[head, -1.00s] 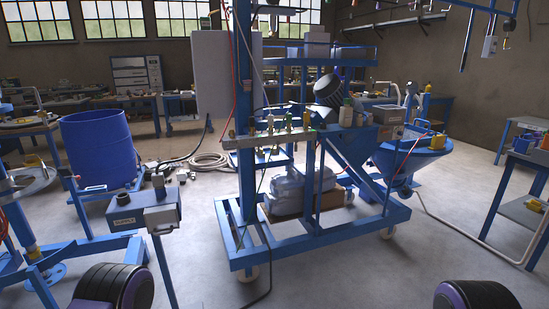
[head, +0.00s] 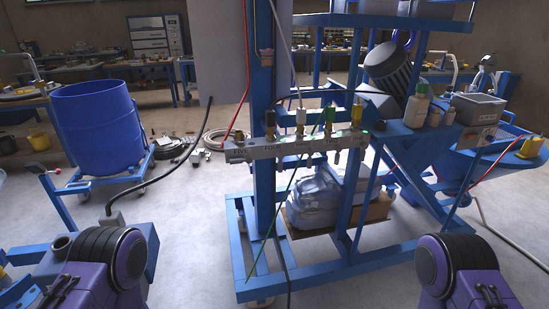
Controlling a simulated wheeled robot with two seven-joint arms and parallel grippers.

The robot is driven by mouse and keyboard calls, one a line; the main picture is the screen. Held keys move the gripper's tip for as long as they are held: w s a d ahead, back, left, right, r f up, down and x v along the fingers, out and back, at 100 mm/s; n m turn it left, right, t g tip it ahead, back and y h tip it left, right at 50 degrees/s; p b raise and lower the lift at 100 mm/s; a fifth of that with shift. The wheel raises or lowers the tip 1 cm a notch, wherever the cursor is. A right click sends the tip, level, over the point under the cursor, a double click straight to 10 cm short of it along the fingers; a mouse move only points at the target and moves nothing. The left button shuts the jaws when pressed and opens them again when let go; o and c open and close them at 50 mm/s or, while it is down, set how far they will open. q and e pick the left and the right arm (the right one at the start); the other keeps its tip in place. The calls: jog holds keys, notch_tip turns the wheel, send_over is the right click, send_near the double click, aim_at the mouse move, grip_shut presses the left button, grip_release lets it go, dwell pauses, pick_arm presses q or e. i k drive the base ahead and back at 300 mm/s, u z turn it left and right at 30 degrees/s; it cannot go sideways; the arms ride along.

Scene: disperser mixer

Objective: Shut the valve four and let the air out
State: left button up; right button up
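A grey valve manifold bar (head: 292,147) is fixed across the blue frame in the middle of the head view. Several small upright valves stand along it, including a dark-topped one (head: 269,119), a pale one (head: 300,117) and a yellow-topped one (head: 356,115). My purple and black arm parts show at the lower left and lower right, well in front of the bar. Neither gripper's fingers show.
A blue wheeled frame (head: 236,255) carries the bar. Red, white and green hoses (head: 286,198) hang around it. A wrapped bundle (head: 315,195) sits low in the frame. A blue drum (head: 97,128) stands left, and bottles (head: 416,106) stand right. Open floor lies at left centre.

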aim_at(280, 154)
jog(key=k, duration=1.35)
jog(key=z, duration=0.3)
jog(key=i, duration=0.35)
jog(key=z, duration=0.55)
jog(key=i, duration=1.5)
jog(key=u, duration=0.8)
